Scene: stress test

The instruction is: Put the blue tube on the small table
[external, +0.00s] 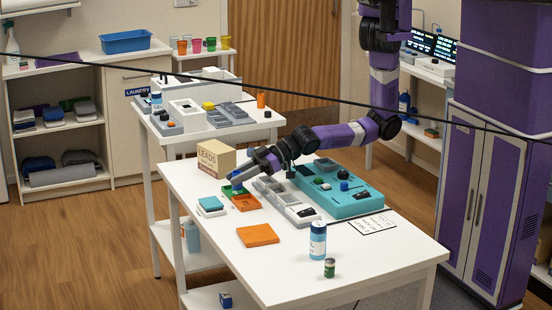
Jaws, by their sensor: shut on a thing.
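My gripper (235,183) is low over the left part of the front white table, pointing down and to the left. It is shut on a small blue thing (237,189), which looks like the blue tube, just above or at the orange and green tray (246,200). The fingers partly hide it, and I cannot tell whether it touches the tray. A small white table (206,50) with several coloured cups stands at the back by the door.
A cardboard box (215,158) stands just behind my gripper. A grey tray and a teal case (345,205) lie to the right. An orange plate (258,235), a blue-white bottle (318,240) and a small green can (329,268) stand nearer the front. A second white table behind is crowded.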

